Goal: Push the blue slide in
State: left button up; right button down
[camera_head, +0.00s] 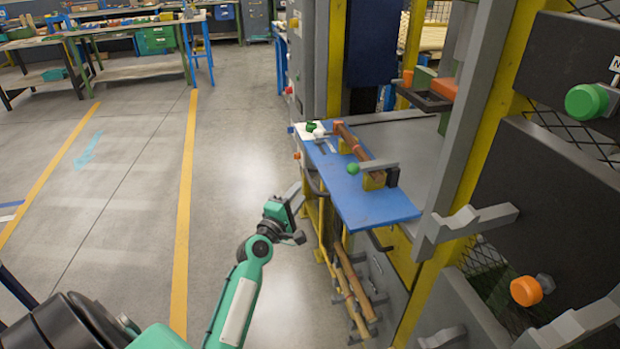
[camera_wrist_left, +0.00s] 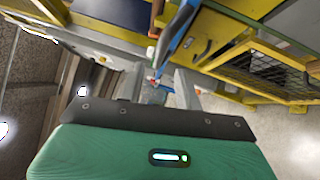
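The blue slide (camera_head: 372,207) is a flat blue board that sticks out of the front of the machine in the head view. A turned wooden piece (camera_head: 351,141) lies along it in yellow rests, with a green knob (camera_head: 353,168) beside it. My left gripper (camera_head: 296,192) is left of the slide and looks lower than it, apart from it. In the left wrist view the two grey fingers (camera_wrist_left: 160,82) are spread with nothing between them. Beyond them a blue strip (camera_wrist_left: 177,32), probably the slide's edge, runs upward. My right gripper is not in view.
Wooden rods (camera_head: 356,290) lean on the machine's lower front. Dark panels with a green knob (camera_head: 586,101) and an orange knob (camera_head: 526,291) stand at the right. Open floor (camera_head: 140,190) with yellow lines lies to the left, with workbenches (camera_head: 130,72) behind.

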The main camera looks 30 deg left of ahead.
aim_at(310, 178)
pick_arm(q)
jog(key=w, duration=0.5)
jog(key=w+r, duration=0.1)
jog(key=w, duration=0.1)
jog(key=shift+w+a, duration=0.15)
jog(key=shift+a, duration=0.1)
grip_shut()
